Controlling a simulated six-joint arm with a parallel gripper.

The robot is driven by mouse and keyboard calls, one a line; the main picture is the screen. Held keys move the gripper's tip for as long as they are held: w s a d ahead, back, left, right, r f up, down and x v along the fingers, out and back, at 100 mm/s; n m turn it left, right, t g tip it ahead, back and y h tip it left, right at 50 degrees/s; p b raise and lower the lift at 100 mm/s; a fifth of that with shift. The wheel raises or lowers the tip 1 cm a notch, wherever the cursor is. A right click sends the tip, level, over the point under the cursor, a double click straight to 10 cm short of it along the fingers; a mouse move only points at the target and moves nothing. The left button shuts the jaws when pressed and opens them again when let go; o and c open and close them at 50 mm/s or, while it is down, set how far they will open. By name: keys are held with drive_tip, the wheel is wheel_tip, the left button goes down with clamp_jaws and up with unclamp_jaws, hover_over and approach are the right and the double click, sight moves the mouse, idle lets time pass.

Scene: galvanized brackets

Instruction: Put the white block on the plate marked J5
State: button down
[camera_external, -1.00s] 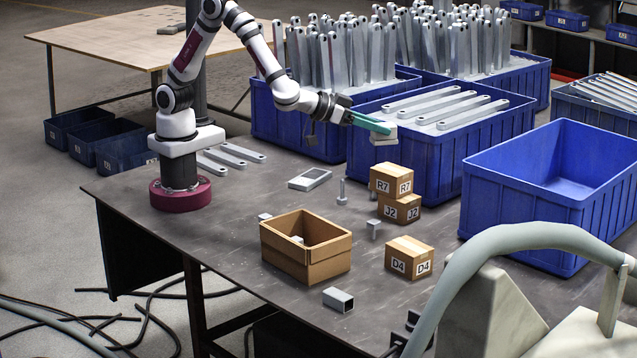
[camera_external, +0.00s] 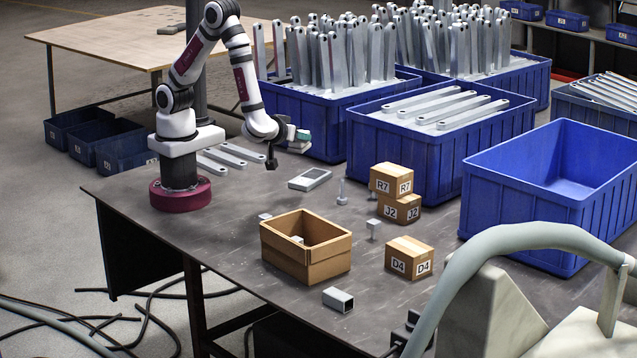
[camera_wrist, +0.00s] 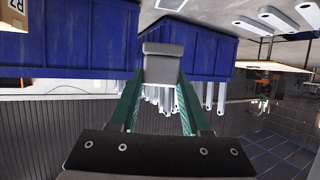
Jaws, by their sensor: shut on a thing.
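My gripper (camera_external: 302,137), with its green fingers, is shut on a pale grey-white block (camera_external: 298,148) and holds it in the air above the far side of the table, by the blue crates. In the wrist view, the block (camera_wrist: 162,62) sits between the tips of the green fingers of my gripper (camera_wrist: 162,84). It looks like the white block, though shaded grey there. No plate marked J5 can be made out in either view.
Blue crates (camera_external: 430,150) with brackets stand behind.

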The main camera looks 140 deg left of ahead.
drive_tip(key=s+a+f, duration=0.2)
drive_tip(key=a, duration=0.1)
drive_tip(key=s+a+f, duration=0.2)
drive_tip(key=a+f, duration=0.1)
drive_tip(key=s+a+f, duration=0.2)
drive_tip(key=a, duration=0.1)
drive_tip(key=shift+s+a+f, duration=0.1)
drive_tip(key=shift+a+f, duration=0.05)
drive_tip(key=shift+a, duration=0.1)
wheel_tip(320, 180, down, 4)
drive_tip(key=shift+a+f, duration=0.1)
drive_tip(key=shift+a, duration=0.05)
drive_tip(key=shift+f, duration=0.1)
drive_tip(key=shift+c, duration=1.8)
unclamp_jaws()
